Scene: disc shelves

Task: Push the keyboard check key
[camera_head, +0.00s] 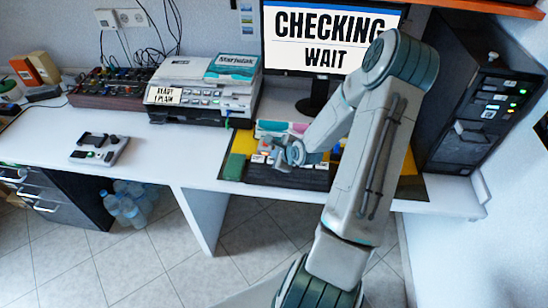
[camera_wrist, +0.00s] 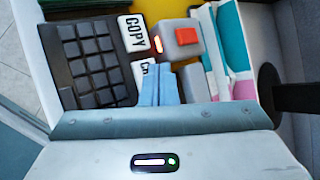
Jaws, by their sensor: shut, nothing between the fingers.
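The dark keyboard (camera_head: 288,177) lies on a mat on the desk in front of the monitor. In the wrist view the keyboard (camera_wrist: 92,62) has plain black keys, with a white COPY key (camera_wrist: 133,33) at its edge. Beside it is a second white key (camera_wrist: 146,72) whose label begins with "C"; the rest is hidden behind my fingers. My gripper (camera_wrist: 163,72) is shut and empty, with its fingertips over or at that key; I cannot tell whether they touch it. The monitor (camera_head: 322,40) reads "CHECKING WAIT".
A grey box with a red button (camera_wrist: 186,36) sits close beside the fingertips, with a lit orange lamp (camera_wrist: 158,44) nearby. A printer (camera_head: 205,92) stands to the left and a dark computer tower (camera_head: 470,110) to the right. The desk's left front is mostly clear around a small grey device (camera_head: 99,149).

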